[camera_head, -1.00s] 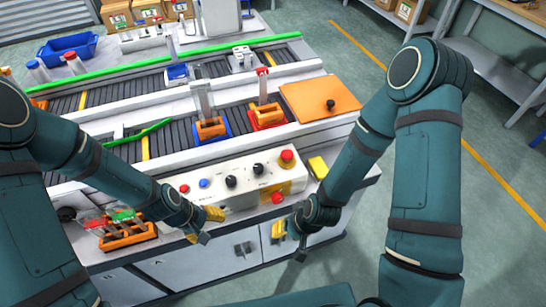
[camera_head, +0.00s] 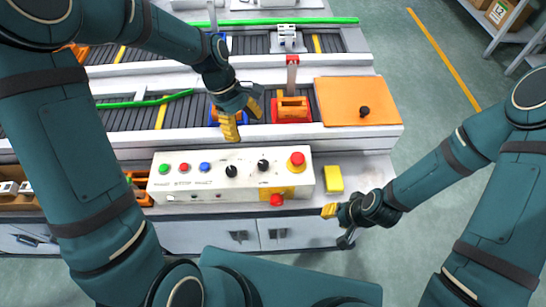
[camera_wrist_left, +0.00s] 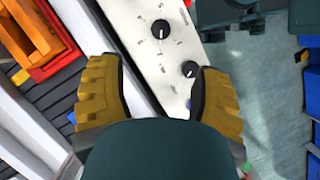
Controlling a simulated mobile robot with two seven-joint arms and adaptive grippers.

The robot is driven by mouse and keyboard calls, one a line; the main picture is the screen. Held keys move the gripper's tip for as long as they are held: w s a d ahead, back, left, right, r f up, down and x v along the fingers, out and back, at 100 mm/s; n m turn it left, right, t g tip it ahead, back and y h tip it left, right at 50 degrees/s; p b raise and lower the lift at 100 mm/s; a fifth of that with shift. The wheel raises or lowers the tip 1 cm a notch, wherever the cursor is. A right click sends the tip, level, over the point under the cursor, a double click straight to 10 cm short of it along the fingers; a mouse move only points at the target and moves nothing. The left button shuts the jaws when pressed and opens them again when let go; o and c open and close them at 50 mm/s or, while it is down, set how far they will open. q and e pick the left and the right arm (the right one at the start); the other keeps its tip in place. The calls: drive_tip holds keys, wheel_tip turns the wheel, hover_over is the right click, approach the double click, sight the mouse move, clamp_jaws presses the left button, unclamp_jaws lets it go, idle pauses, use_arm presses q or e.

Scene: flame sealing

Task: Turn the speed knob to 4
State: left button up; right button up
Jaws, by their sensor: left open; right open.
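The white control panel (camera_head: 215,185) stands on the near side of the bench. It has a left black knob (camera_head: 231,171) and a right black knob (camera_head: 263,166); I cannot read which is the speed knob. In the left wrist view the right knob (camera_wrist_left: 160,29) has small marks around it and a white pointer line, and the left knob (camera_wrist_left: 189,69) is lower, close to one finger. My left gripper (camera_head: 243,118) is open and empty, above the bench just behind the panel, apart from both knobs. My right gripper (camera_head: 338,226) is open and empty, off the panel's right side.
A red emergency button (camera_head: 296,159) is right of the knobs; green (camera_head: 164,169), red and blue buttons are left. A yellow block (camera_head: 333,179) lies right of the panel. An orange holder (camera_head: 291,108) and orange plate (camera_head: 350,98) are behind it.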

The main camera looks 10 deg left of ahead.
sight(262, 163)
use_arm(q)
drive_tip(key=b+x, duration=0.2)
drive_tip(key=x, duration=1.1)
drive_tip(key=shift+s+f, duration=0.15)
drive_tip(key=shift+f, duration=0.15)
drive_tip(key=shift+c, duration=0.2)
clamp_jaws()
